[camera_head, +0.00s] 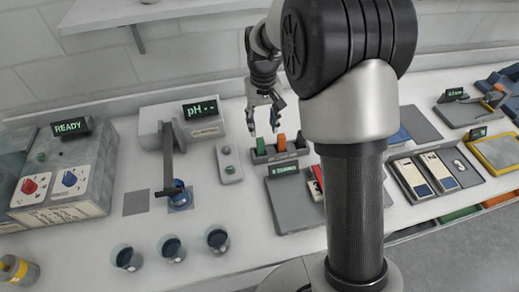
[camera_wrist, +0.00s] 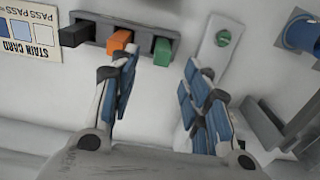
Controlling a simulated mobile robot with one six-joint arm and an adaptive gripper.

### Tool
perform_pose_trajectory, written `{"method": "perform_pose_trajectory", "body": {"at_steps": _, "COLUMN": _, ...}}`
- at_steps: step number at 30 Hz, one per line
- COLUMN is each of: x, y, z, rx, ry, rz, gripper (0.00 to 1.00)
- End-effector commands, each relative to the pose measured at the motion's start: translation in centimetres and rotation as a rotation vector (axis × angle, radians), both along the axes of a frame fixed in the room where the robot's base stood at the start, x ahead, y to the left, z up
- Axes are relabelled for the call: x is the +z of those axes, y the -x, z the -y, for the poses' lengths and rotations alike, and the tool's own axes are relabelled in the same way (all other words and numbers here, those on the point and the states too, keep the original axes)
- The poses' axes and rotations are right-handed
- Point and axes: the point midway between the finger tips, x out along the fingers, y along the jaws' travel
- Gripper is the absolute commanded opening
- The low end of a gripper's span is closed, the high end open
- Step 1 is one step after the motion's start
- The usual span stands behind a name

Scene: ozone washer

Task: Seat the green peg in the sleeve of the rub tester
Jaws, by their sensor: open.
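The green peg (camera_head: 260,146) stands in a dark rack (camera_head: 268,158) at its left end, beside an orange peg (camera_head: 281,142) and a black peg. My gripper (camera_head: 263,127) is open and points down just above the green peg. In the wrist view the green peg (camera_wrist: 162,52) shows between the open fingertips (camera_wrist: 160,64), apart from both; the orange peg (camera_wrist: 121,41) is close to the left finger. The rub tester (camera_head: 290,215) appears to be the grey unit with a strokes display in front of the rack. I cannot make out its sleeve.
A small grey box with a green button (camera_head: 228,165) stands left of the rack. A pH meter (camera_head: 182,125) with an arm over a blue cup is farther left. Several dark cups (camera_head: 172,248) stand at the front. A stain card (camera_wrist: 28,30) lies near the black peg.

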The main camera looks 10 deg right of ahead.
Motion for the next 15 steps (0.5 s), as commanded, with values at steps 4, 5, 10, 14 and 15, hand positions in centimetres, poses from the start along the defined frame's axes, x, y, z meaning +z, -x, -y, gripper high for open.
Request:
{"method": "perform_pose_trajectory", "body": {"at_steps": 4, "x": -3.0, "y": 0.0, "z": 0.0, "rx": 0.0, "ry": 0.0, "rz": -0.001, "gripper": 0.43}}
{"method": "perform_pose_trajectory", "body": {"at_steps": 5, "x": -3.3, "y": 0.0, "z": 0.0, "rx": 0.0, "ry": 0.0, "rz": -0.001, "gripper": 0.43}}
{"method": "perform_pose_trajectory", "body": {"at_steps": 10, "x": -4.2, "y": 0.0, "z": 0.0, "rx": 0.0, "ry": 0.0, "rz": 0.002, "gripper": 0.43}}
{"method": "perform_pose_trajectory", "body": {"at_steps": 14, "x": -5.0, "y": -0.1, "z": -0.1, "rx": 0.0, "ry": 0.0, "rz": 0.0, "gripper": 0.43}}
{"method": "perform_pose_trajectory", "body": {"at_steps": 15, "x": -5.5, "y": -0.2, "z": -0.2, "rx": 0.0, "ry": 0.0, "rz": -0.001, "gripper": 0.43}}
